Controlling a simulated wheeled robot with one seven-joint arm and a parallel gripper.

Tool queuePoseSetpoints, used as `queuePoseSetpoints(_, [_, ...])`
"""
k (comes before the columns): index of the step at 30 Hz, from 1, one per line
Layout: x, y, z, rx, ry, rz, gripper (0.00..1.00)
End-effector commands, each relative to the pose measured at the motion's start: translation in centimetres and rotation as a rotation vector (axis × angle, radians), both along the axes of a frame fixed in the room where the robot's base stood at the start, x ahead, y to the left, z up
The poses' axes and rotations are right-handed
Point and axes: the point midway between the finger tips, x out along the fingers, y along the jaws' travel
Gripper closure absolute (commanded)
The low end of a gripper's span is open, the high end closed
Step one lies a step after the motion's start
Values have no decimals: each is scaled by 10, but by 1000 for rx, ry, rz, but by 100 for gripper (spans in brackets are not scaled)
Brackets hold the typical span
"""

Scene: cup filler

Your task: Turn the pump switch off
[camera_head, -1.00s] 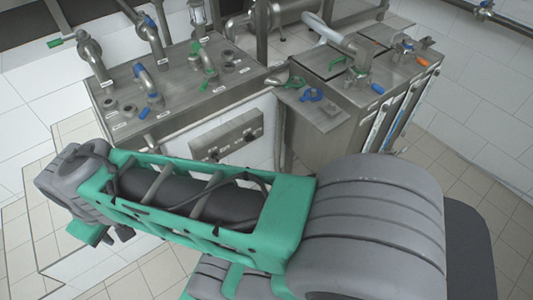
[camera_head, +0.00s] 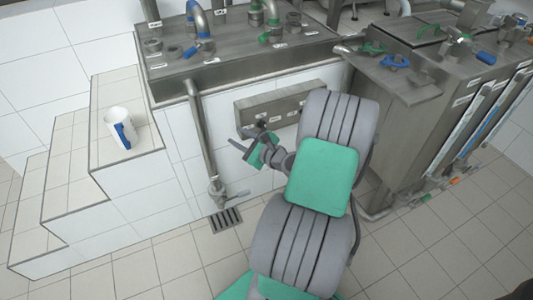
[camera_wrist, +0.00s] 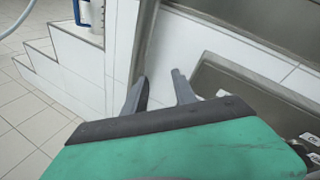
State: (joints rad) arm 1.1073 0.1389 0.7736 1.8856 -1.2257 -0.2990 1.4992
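The metal switch box (camera_head: 245,114) is fixed to the white tiled wall below the steel counter. A dark knob (camera_head: 262,124) shows on its face just above my gripper. My arm covers the right part of the box, so the other switch position is hidden. My gripper (camera_head: 241,139) is in front of the box's lower left part. In the wrist view its two fingers (camera_wrist: 160,84) are apart with nothing between them, left of the switch box (camera_wrist: 214,74). I cannot tell which way the knob is set, or which switch is the pump's.
A white cup with a blue handle (camera_head: 118,127) stands on the tiled steps at left. A vertical drain pipe (camera_head: 201,130) with a valve (camera_head: 218,190) runs close left of my gripper. The steel tank (camera_head: 425,110) stands at right. The floor at lower left is clear.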

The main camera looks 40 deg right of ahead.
Motion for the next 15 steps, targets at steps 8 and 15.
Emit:
queuePoseSetpoints(8, [-56, -105, -47, 490, -262, -392, 67])
queuePoseSetpoints(15, [-14, -115, -46, 487, -262, -386, 67])
